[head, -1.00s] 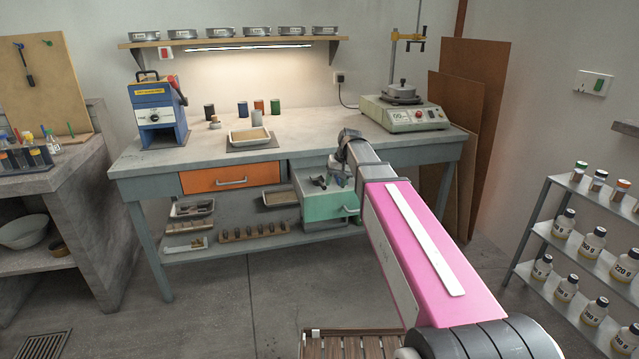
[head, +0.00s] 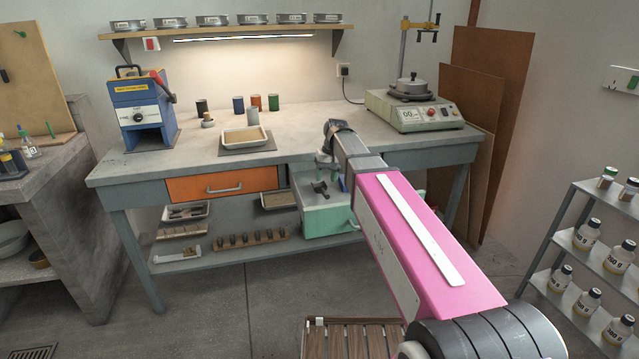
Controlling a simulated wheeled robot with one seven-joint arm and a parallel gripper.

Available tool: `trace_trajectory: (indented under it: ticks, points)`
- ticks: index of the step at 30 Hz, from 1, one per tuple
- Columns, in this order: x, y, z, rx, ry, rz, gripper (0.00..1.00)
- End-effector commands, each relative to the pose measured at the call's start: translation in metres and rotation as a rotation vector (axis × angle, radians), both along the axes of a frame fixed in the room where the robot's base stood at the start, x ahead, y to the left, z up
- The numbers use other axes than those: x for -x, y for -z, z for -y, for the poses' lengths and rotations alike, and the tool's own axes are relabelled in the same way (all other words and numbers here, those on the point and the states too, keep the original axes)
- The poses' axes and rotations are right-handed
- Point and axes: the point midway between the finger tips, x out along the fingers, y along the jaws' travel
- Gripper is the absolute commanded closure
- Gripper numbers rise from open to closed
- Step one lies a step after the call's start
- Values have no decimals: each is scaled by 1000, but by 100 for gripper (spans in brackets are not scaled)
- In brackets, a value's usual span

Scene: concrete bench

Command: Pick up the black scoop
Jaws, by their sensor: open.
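A small black object that looks like the scoop (head: 320,188) lies in the open green drawer (head: 328,222) under the bench's right half. It is too small to make out its exact shape. My gripper (head: 325,164) hangs from the end of my pink arm, pointing down just above and behind the black object. It is open and looks empty, apart from the scoop. The arm's end hides part of the drawer's right side, where a bluish item (head: 342,184) partly shows.
The bench top (head: 320,135) overhangs close to my gripper. A closed orange drawer (head: 222,186) is to the left. A lower shelf holds trays and a wooden rack (head: 240,239). A slatted wooden stool (head: 350,335) stands in front; a bottle shelf (head: 560,235) is at right.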

Motion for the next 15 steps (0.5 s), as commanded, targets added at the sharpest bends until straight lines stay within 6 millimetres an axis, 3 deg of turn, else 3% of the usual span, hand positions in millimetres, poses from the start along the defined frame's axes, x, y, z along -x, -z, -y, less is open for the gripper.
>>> trace_trajectory:
  ticks: [15]
  points:
    - [2, 30, -4, -1, 1, 0, 50]
